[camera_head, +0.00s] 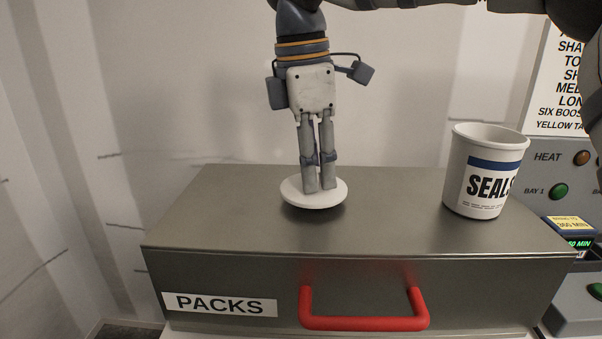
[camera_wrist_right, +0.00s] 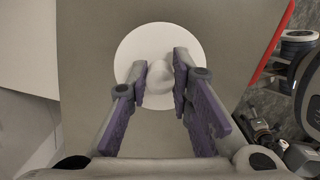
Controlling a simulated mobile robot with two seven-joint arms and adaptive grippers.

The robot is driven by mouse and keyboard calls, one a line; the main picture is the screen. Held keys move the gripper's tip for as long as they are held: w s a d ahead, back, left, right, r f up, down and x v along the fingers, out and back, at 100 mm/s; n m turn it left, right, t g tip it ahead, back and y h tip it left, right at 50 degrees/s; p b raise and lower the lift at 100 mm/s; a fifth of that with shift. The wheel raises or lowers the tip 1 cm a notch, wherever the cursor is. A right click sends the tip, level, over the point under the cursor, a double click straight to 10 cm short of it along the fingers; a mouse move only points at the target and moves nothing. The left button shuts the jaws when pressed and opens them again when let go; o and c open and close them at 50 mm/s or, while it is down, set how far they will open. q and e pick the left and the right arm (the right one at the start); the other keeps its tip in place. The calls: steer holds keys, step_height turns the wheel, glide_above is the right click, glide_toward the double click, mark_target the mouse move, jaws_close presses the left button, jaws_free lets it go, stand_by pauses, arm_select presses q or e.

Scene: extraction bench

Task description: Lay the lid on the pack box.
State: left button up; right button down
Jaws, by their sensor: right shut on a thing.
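The lid (camera_head: 301,199) is a round white disc with a small knob, seen at the centre of the head view and in the wrist view (camera_wrist_right: 155,38). My right gripper (camera_head: 320,187) points straight down and is shut on the lid's knob, between its fingers in the wrist view (camera_wrist_right: 165,78). The pack box (camera_head: 240,235) is a wide grey metal box with a PACKS label and a red front handle. The lid is level over the middle of its top, with a dark shadow under its edge; I cannot tell whether it touches. My left gripper is not in view.
A white pot marked SEALS (camera_head: 480,150) stands open on the right of the box top. A control panel (camera_head: 562,175) with green and orange buttons is at the right. The left part of the box top is clear.

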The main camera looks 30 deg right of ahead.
steer(key=shift+s+a, duration=0.15)
steer(key=shift+s, duration=0.1)
steer(key=shift+w+d+f, duration=0.25)
steer(key=shift+w+d, duration=0.05)
steer(key=shift+d, duration=0.1)
steer(key=c, duration=1.4)
jaws_free()
steer(key=shift+a, duration=0.1)
steer(key=shift+c, duration=0.2)
step_height(320, 180, up, 12)
steer(key=a, duration=0.1)
steer(key=shift+a+b, duration=0.25)
steer(key=shift+b, duration=0.1)
steer(key=shift+w, duration=0.1)
